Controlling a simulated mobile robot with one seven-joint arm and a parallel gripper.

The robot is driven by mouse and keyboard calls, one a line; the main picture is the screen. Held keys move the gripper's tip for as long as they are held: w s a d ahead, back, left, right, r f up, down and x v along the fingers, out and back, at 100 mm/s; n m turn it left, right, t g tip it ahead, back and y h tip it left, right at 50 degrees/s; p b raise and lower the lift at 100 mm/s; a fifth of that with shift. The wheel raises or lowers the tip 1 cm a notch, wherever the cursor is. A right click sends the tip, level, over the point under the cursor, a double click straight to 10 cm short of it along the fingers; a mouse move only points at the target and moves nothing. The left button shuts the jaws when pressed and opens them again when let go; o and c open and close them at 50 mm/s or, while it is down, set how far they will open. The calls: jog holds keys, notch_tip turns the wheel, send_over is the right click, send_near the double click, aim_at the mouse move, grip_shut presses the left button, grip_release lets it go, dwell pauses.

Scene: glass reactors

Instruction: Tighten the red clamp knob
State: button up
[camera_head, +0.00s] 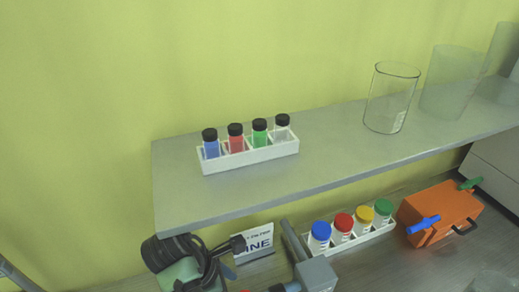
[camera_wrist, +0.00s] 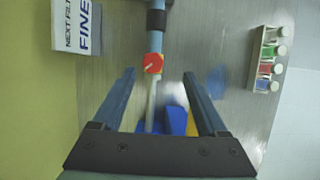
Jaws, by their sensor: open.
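The red clamp knob (camera_wrist: 153,63) shows in the wrist view, with a pale mark on its face. It sits on a light blue and grey rod that carries a black collar (camera_wrist: 156,20) higher in the picture. My gripper (camera_wrist: 159,73) is open, with one finger on each side of the knob's line. The knob appears between the fingertips, level with or just past them, and I see no contact. How far it is in depth I cannot tell. In the head view I cannot clearly make out the knob.
A "FINE" sign (camera_wrist: 77,25) stands left of the rod. In the head view, a grey shelf (camera_head: 330,150) overhangs the bench, bearing a vial rack (camera_head: 250,157) and glass beakers (camera_head: 390,98). An orange box (camera_head: 445,210) sits at right.

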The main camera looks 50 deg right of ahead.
jog(key=f+b, duration=0.1)
jog(key=w+f, duration=0.1)
jog(key=f+b, duration=0.1)
jog(key=shift+w+d+f+b, duration=0.1)
jog(key=shift+w+f+b, duration=0.2)
jog(key=shift+w, duration=0.1)
jog(key=shift+s+d+f+p, duration=0.25)
jog(key=shift+s+d+f, duration=0.1)
jog(key=shift+s+f, duration=0.15)
jog(key=shift+s+d+f+p, duration=0.25)
jog(key=shift+s+d+f, duration=0.15)
jog(key=shift+f, duration=0.55)
jog(key=shift+w+d+f, duration=0.1)
jog(key=shift+w+f, duration=0.1)
jog(key=shift+f, duration=0.25)
jog(key=shift+s, duration=0.2)
jog(key=shift+c, duration=0.7)
jog(key=shift+w, duration=0.1)
grip_shut()
